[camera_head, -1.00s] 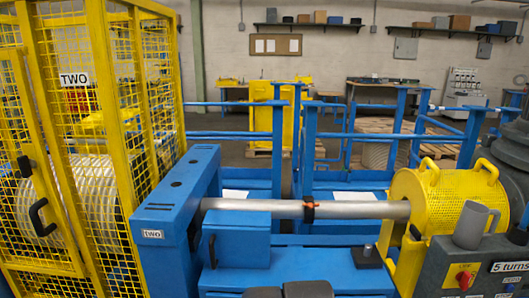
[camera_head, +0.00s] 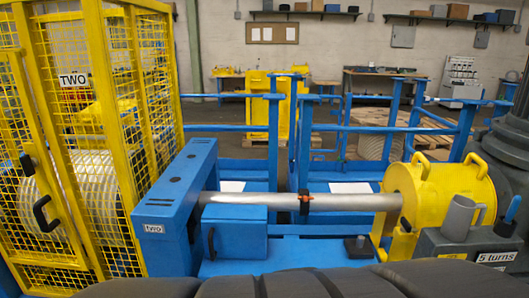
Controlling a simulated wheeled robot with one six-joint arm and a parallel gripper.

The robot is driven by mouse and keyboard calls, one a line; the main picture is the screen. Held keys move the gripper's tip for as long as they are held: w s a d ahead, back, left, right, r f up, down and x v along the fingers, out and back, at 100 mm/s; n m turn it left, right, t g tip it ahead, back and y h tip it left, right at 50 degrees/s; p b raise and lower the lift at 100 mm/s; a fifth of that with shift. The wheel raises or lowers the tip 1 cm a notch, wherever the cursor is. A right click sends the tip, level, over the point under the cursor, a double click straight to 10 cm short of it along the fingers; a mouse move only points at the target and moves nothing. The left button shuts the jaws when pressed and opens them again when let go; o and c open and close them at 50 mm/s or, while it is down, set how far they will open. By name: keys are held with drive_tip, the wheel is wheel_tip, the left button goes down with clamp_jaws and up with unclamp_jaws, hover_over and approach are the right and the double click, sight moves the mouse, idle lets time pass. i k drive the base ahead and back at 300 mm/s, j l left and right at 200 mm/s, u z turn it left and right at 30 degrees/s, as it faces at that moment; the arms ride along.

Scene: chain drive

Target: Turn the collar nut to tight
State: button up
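A small dark collar with orange parts (camera_head: 304,204) sits around the silver shaft (camera_head: 250,199), near the shaft's middle. It is the only collar-like part I see, and I cannot tell from here whether it is the collar nut or how tight it is. The shaft runs level from the blue housing labelled TWO (camera_head: 170,200) to the yellow drum-shaped guard (camera_head: 440,195). Dark grey links of my arm cross the bottom edge. My gripper is not in view.
A yellow mesh cage (camera_head: 75,150) stands at left, with a black handle. A grey box labelled 5 turns (camera_head: 470,246) carries a grey mug-shaped object (camera_head: 458,219) at right. A blue box (camera_head: 235,232) sits below the shaft. Blue rails (camera_head: 380,128) stand behind.

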sight(305, 198)
drive_tip(key=i+u, duration=0.2)
drive_tip(key=i, duration=0.4)
drive_tip(key=i+l+u, duration=0.15)
drive_tip(key=i, duration=0.4)
